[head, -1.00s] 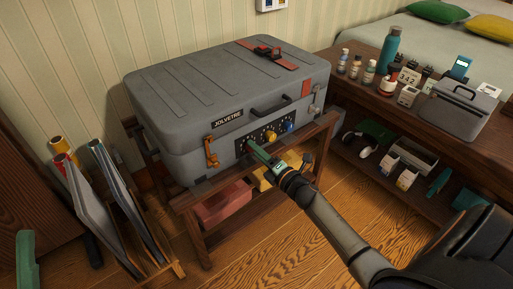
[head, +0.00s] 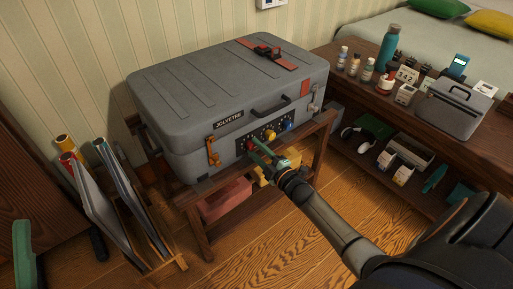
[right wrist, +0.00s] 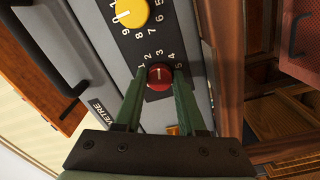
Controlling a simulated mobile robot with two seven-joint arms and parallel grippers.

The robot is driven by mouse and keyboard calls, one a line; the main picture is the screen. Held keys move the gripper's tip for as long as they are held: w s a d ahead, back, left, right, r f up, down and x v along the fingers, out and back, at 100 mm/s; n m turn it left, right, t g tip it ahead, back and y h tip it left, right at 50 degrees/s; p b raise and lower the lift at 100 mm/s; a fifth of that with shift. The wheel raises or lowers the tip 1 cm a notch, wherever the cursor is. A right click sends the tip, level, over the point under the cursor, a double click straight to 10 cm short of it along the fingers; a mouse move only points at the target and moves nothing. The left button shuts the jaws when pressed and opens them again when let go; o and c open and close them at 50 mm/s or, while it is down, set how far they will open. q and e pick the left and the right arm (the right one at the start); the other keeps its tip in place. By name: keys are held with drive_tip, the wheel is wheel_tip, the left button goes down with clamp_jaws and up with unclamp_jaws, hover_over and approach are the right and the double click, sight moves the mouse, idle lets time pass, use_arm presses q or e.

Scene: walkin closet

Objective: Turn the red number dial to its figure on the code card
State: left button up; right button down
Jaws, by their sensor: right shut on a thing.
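The red number dial (right wrist: 159,77) sits at the end of a black panel on the grey case (head: 225,85). My right gripper (head: 255,146) reaches it from the front. In the right wrist view its green fingers (right wrist: 158,92) are shut on the dial, one on each side. Small white figures ring the dial. Its white mark points roughly up in that view, towards the 3 and 4; the exact figure is unclear. A small white card (head: 407,75) with figures, perhaps the code card, stands on the bench; it seems to read 342.
A yellow dial (right wrist: 131,12) and a blue dial (head: 287,126) are on the same panel. An orange latch (head: 213,151) is left of it. The case rests on a wooden stand (head: 318,150).

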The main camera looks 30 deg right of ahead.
use_arm(q)
drive_tip(key=shift+r, duration=0.1)
idle(0.3)
use_arm(e)
drive_tip(key=c, duration=0.5)
unclamp_jaws()
use_arm(q)
drive_tip(key=r+p, duration=0.1)
drive_tip(key=w+y+p, duration=0.1)
drive_tip(key=p, duration=0.1)
drive_tip(key=shift+a+r+n, duration=0.2)
drive_tip(key=shift+r+n, duration=0.1)
drive_tip(key=shift+r, duration=0.1)
use_arm(e)
drive_tip(key=s, duration=1.2)
drive_tip(key=shift+s+d+f, duration=0.15)
drive_tip(key=shift+s+d, duration=0.1)
drive_tip(key=shift+d, duration=0.2)
